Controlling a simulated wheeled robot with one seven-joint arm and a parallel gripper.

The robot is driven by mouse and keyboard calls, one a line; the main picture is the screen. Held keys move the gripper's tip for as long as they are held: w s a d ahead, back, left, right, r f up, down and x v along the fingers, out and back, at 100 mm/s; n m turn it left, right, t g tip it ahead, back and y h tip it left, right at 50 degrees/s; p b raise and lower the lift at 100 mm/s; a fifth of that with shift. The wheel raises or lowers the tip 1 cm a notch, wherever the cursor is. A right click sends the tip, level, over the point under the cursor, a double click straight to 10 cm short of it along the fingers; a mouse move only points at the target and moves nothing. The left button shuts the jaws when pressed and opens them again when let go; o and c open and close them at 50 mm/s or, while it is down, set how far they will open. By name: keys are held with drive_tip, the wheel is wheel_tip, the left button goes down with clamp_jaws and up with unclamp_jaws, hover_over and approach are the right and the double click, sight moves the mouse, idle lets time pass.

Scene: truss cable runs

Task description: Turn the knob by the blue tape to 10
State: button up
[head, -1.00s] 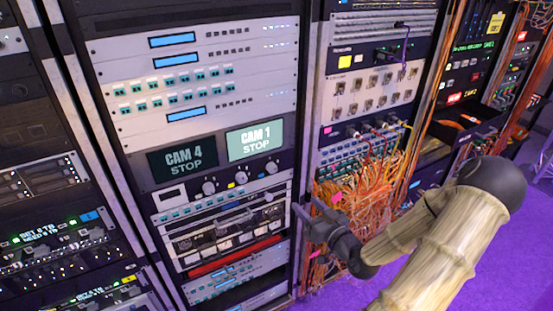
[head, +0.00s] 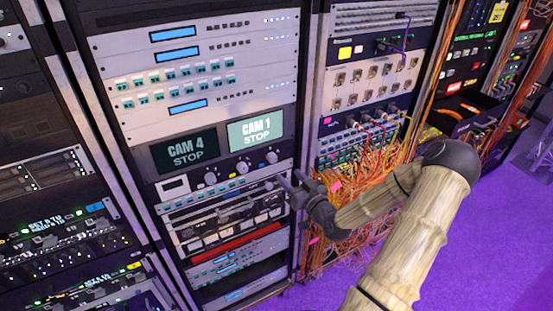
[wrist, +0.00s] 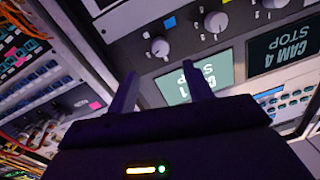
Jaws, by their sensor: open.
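The wrist view shows the blue tape (wrist: 170,22) as a small square on a grey panel. The round knob (wrist: 160,47) closest to it sits just beside it, near the CAM 1 screen. This knob appears to be the rightmost of the three in the head view (head: 271,157). My gripper (wrist: 158,68) is open and empty, its two fingers pointing toward the panel, with the knob ahead of the gap between them. In the head view my gripper (head: 287,184) is below and right of that knob. The knob's scale is too small to read.
A second knob (wrist: 215,22) and a third knob (wrist: 272,3) sit along the same panel. The CAM 1 screen (head: 255,131) and CAM 4 screen (head: 184,151) are above them. Tangled orange cables (head: 365,185) hang at the rack to the right. Purple floor (head: 480,230) is open.

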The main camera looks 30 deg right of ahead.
sight(274, 160)
drive_tip(key=w+p, duration=0.1)
drive_tip(key=w, duration=0.2)
drive_tip(key=w+p, duration=0.1)
drive_tip(key=w, duration=0.2)
drive_tip(key=w+p, duration=0.1)
drive_tip(key=w, duration=0.2)
drive_tip(key=shift+a, duration=0.4)
drive_tip(key=c, duration=1)
